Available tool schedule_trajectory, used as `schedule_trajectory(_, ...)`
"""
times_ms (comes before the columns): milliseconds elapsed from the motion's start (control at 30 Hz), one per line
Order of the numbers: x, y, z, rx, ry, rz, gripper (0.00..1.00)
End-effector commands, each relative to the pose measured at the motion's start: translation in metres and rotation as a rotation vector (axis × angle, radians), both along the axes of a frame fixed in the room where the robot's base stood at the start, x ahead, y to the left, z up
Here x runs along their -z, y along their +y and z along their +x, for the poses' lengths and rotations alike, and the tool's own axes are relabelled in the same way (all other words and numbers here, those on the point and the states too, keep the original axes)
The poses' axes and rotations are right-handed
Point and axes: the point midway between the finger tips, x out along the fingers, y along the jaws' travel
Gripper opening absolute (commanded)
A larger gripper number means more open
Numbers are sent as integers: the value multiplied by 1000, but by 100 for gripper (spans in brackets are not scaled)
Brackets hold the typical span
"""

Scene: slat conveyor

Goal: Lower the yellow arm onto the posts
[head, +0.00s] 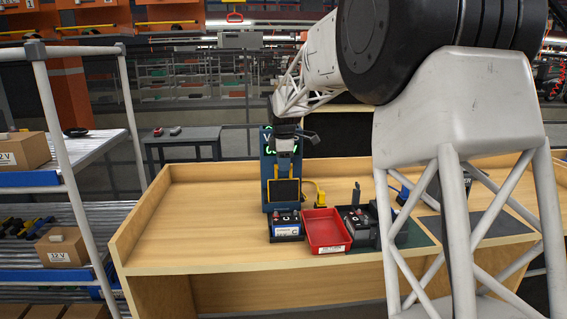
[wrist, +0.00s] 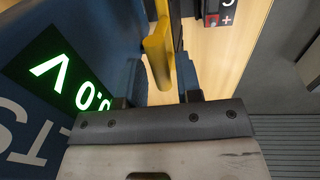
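The yellow arm (wrist: 157,50) shows in the wrist view as a raised bar beside the blue tester housing (wrist: 125,40). My gripper (wrist: 156,100) has its two fingers apart, with the bar beyond and between them; I cannot tell whether they touch it. In the head view my gripper (head: 286,146) is in front of the upper part of the blue tester (head: 267,170), and I cannot make out the yellow arm there. A battery (head: 286,222) stands at the tester's foot. Its top with a red terminal and a plus mark shows in the wrist view (wrist: 222,14). I cannot make out the posts clearly.
A red tray (head: 325,230) is right of the battery, and another dark battery (head: 357,224) is right of that. A small yellow piece (head: 320,196) stands behind the tray. The left of the wooden bench (head: 190,225) is clear. A shelf rack (head: 70,150) stands at the left.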

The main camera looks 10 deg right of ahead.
Motion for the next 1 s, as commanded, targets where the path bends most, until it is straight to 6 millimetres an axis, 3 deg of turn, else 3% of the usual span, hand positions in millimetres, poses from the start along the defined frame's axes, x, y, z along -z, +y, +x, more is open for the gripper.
schedule_trajectory(33,0,0,0,0,0,0,24)
schedule_trajectory(200,0,0,0,0,0,0,0)
schedule_trajectory(667,0,0,-2,0,-15,0,0)
schedule_trajectory(1000,-1,0,-15,-1,-100,0,0)
